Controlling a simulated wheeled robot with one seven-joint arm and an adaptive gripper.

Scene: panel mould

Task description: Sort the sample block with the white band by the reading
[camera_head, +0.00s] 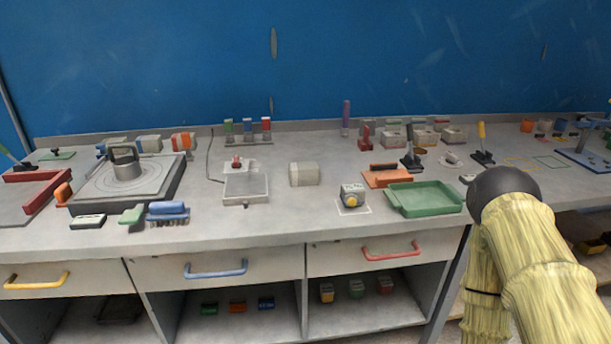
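My gripper is not in view; only my arm shows at the right, in a yellow cover with a dark rounded joint. A small rack (248,141) at the back of the bench holds upright green (229,128), blue (248,127) and red (267,125) pieces with pale parts. I cannot tell which block is the one with the white band. A small grey device with a yellow knob (352,197) stands on a pale marked square. A grey plate-like instrument (245,187) with a red part and a cable stands left of centre. No reading is legible.
A pale rounded block (304,174) stands mid-bench. A large plate fixture (128,182) fills the left. Several small coloured blocks sit on the lower shelves (380,312). Bare bench lies around the front centre.

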